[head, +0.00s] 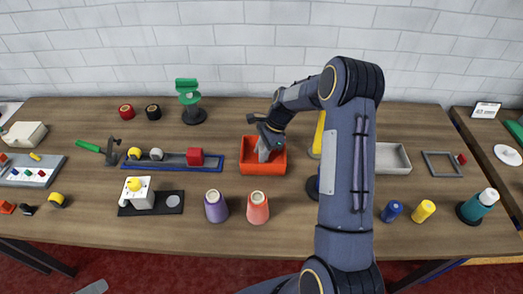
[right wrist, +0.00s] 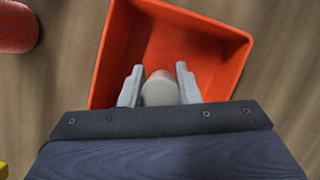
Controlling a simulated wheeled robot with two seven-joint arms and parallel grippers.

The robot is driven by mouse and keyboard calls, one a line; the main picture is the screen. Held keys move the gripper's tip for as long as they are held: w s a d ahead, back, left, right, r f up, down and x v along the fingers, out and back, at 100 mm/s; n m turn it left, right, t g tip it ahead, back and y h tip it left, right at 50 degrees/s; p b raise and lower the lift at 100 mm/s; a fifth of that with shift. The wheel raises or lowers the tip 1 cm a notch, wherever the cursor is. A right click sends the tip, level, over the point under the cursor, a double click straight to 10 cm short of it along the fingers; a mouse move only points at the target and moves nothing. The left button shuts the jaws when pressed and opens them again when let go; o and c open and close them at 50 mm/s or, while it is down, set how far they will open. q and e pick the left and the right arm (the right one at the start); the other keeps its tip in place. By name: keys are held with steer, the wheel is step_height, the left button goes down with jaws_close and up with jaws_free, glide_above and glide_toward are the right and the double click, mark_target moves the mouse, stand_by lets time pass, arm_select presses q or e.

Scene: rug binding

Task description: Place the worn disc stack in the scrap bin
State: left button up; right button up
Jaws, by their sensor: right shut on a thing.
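The orange-red bin (head: 262,169) stands open on the table, near the middle. It also shows in the right wrist view (right wrist: 205,28). My right gripper (head: 265,154) reaches down over the bin, its fingers at the bin's opening. In the right wrist view the gripper (right wrist: 158,86) is shut on a pale grey rounded piece with a pinkish end (right wrist: 160,88), probably the worn disc stack. The piece is over the bin's near part; I cannot tell whether it touches the floor.
A green stand (head: 189,98) is behind. My right arm hides part of the table's right side.

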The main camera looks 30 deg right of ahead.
steer(key=o, duration=1)
